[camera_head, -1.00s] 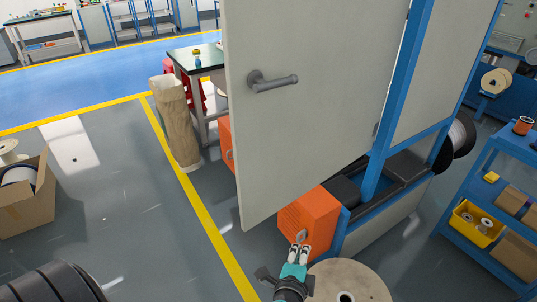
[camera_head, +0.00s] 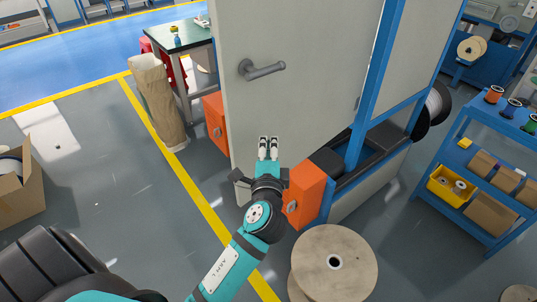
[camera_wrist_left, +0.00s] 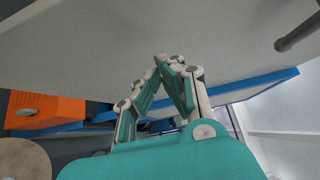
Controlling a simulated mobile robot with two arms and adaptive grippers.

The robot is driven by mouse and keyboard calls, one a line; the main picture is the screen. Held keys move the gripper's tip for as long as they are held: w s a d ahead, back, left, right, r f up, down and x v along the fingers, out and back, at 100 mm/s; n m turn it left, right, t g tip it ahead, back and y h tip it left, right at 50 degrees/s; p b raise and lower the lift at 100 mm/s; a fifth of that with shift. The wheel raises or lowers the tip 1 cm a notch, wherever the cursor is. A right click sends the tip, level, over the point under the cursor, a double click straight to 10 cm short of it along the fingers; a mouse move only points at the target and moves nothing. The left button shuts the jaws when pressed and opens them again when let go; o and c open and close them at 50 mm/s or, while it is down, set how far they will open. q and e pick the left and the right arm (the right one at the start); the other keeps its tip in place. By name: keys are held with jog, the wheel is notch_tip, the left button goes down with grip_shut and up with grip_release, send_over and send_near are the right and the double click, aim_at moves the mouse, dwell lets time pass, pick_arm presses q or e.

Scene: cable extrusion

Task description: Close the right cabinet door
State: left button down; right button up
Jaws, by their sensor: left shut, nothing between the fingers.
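The grey cabinet door (camera_head: 310,110) stands open, swung out from the blue-framed cabinet (camera_head: 372,90). Its grey lever handle (camera_head: 262,69) is on the upper left of the door face. My left gripper (camera_head: 268,141) is shut and empty, in front of the lower part of the door and below the handle. In the left wrist view, its fingertips (camera_wrist_left: 168,62) meet in front of the door panel (camera_wrist_left: 100,45), and the handle (camera_wrist_left: 300,28) shows at the upper right. I cannot tell whether the fingertips touch the door. My right gripper is not in view.
An orange box (camera_head: 307,190) sits at the cabinet's base, right of my left gripper. A wooden spool (camera_head: 345,250) stands in front. A blue shelf cart (camera_head: 490,145) is at right, a tan sack (camera_head: 157,100) at left. Open floor lies at left.

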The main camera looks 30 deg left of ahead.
aim_at(259, 127)
pick_arm(q)
jog(key=shift+w+a+p, duration=0.2)
jog(key=shift+a+p, duration=0.05)
jog(key=shift+a, duration=0.65)
jog(key=shift+w+a+p, duration=0.2)
jog(key=shift+a, duration=0.65)
